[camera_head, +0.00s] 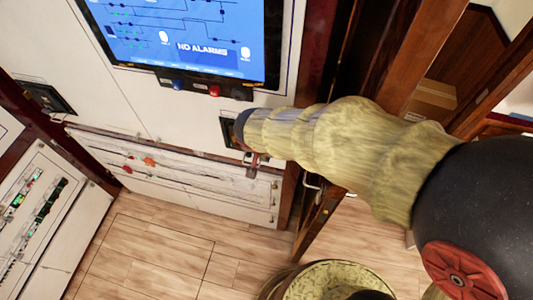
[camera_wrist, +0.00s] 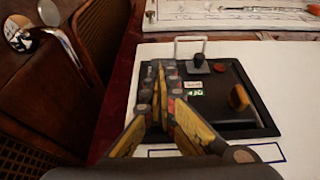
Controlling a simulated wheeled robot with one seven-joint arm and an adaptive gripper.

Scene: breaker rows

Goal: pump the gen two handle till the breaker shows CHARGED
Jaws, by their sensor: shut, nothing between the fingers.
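In the wrist view a black breaker plate (camera_wrist: 255,118) is set in a white panel. It carries a black knob (camera_wrist: 198,62), an orange-yellow knob or lever (camera_wrist: 239,97), and small white and green labels (camera_wrist: 194,90), too small to read. I cannot tell which part is the gen two handle. My gripper (camera_wrist: 162,72) is shut and empty, its fingertips over the plate's left part, hiding some of it; contact cannot be told. In the head view my gripper (camera_head: 255,163) is small, beside the plate (camera_head: 229,132), which my sleeved arm partly covers.
A blue screen (camera_head: 190,35) reading NO ALARMS is above. Another black unit (camera_head: 45,97) is to the left. A white metal loop (camera_wrist: 190,42) stands at the plate's far edge. A wooden post (camera_head: 325,215) is close to my arm. The floor (camera_head: 170,245) in front is clear.

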